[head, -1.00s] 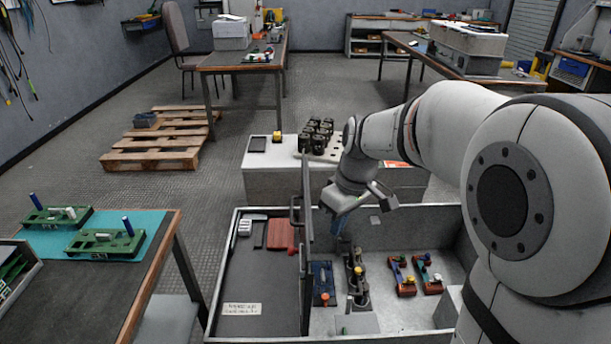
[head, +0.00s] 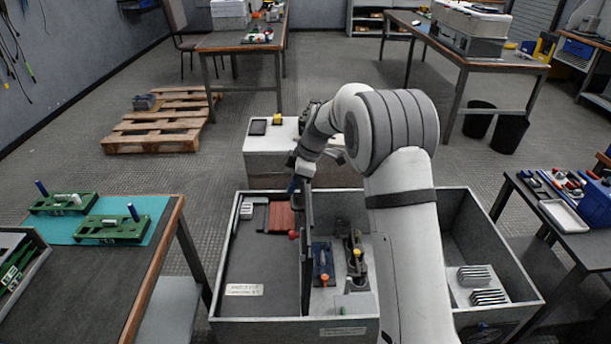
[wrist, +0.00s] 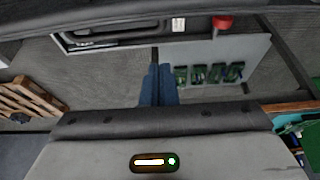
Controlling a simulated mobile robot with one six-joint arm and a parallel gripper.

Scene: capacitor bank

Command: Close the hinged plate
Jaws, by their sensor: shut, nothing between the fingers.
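The hinged plate (head: 306,262) stands upright, seen nearly edge-on in the head view, inside the grey cabinet. It divides the dark left bay from the bay with the parts. My gripper (head: 293,187) is at the plate's far upper end, with its blue fingers pointing down. I cannot tell whether they touch it. In the wrist view the two blue fingers (wrist: 158,85) lie together, with nothing between them. A red knob (head: 293,235) shows at the plate's left side. A red knob is also at the top of the wrist view (wrist: 222,22).
The cabinet's dark left bay (head: 250,265) is mostly open floor, with a red block (head: 281,217) at its back. Blue (head: 323,262) and dark parts stand just right of the plate. My arm covers the cabinet's middle. A workbench (head: 140,260) stands at the left.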

